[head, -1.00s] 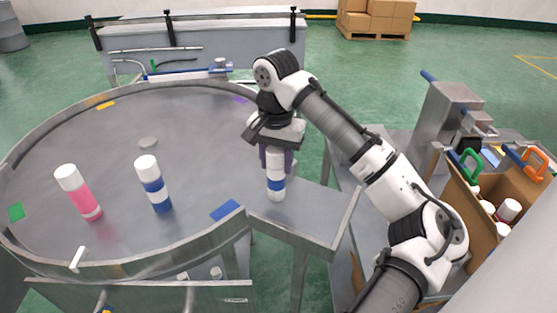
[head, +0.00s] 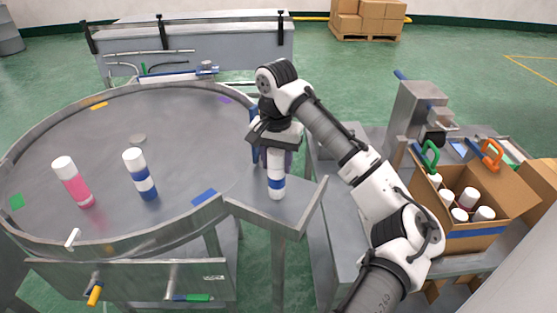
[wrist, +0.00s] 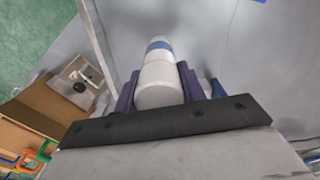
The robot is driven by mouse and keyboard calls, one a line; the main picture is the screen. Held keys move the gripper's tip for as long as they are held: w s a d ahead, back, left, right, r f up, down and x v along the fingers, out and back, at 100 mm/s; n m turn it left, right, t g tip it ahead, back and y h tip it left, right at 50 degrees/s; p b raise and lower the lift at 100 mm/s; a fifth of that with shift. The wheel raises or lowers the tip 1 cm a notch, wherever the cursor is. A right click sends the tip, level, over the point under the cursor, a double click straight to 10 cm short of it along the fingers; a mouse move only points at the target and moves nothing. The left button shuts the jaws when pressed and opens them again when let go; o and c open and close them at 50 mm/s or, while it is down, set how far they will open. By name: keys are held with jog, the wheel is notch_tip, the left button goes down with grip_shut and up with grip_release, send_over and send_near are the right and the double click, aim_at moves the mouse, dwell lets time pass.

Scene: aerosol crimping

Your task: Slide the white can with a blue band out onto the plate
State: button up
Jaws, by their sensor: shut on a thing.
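The white can with a blue band (head: 276,183) is upright between the jaws of my gripper (head: 277,160), which is shut on its upper part. The can's base is over the metal plate (head: 298,197) beside the round table and looks to be on it or very close to it. In the wrist view the white can (wrist: 160,76) lies between the purple fingers (wrist: 158,88), with its blue band showing beyond them.
A white can with blue bands and a blue base (head: 140,174) and a pink can (head: 73,182) stand on the round table (head: 100,125). A rim runs round the table. An open cardboard box (head: 475,234) with several white-capped cans stands at right.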

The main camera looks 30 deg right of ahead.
dwell(0.3)
jog(key=o, duration=1.2)
jog(key=shift+c, duration=0.2)
notch_tip(320, 180, up, 14)
jog(key=b, duration=0.1)
jog(key=shift+f, duration=0.15)
